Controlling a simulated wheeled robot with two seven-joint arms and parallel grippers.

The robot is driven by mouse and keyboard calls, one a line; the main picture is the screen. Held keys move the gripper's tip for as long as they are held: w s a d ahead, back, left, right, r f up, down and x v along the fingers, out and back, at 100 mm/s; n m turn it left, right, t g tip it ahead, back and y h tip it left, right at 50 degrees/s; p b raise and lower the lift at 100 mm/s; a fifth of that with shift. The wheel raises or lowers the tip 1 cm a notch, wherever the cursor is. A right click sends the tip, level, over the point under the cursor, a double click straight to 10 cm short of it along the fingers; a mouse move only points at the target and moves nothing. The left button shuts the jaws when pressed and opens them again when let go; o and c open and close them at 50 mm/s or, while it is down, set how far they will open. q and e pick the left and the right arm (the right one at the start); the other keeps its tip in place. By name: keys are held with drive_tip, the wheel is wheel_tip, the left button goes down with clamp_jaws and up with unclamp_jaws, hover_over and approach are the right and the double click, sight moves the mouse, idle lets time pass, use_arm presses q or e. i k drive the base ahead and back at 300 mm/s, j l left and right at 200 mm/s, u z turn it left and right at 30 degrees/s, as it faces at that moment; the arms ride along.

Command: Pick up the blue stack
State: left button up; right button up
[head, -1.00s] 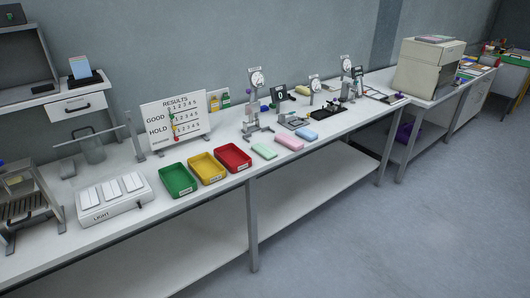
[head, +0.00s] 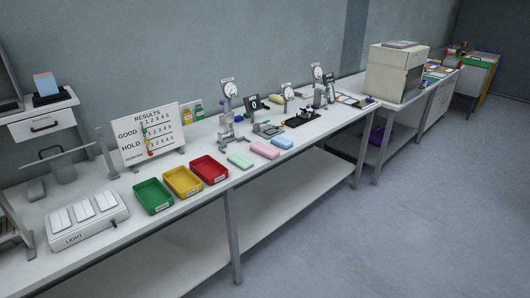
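A light blue flat block (head: 282,142), which may be the blue stack, lies near the front edge of the long white bench (head: 190,213). It sits to the right of a pink block (head: 265,150) and a pale green block (head: 240,160), in a row with them. Blue cards (head: 45,84) also stand upright in a dark holder on the drawer unit at the far left. The blue block is small here, so I cannot tell whether it is several pieces. Neither of my grippers is in view.
Green (head: 168,208), yellow (head: 197,193) and red (head: 223,178) trays line the bench's front left of the blocks. Dial gauges on stands (head: 229,90) and a results board (head: 132,155) stand behind. Open floor (head: 400,220) lies in front and right.

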sight(284, 144)
drive_tip(key=i+l+u, duration=0.25)
drive_tip(key=i+l, duration=0.3)
drive_tip(key=i, duration=0.35)
drive_tip(key=i+l+u, duration=0.25)
drive_tip(key=i+l, duration=0.5)
drive_tip(key=i, duration=0.05)
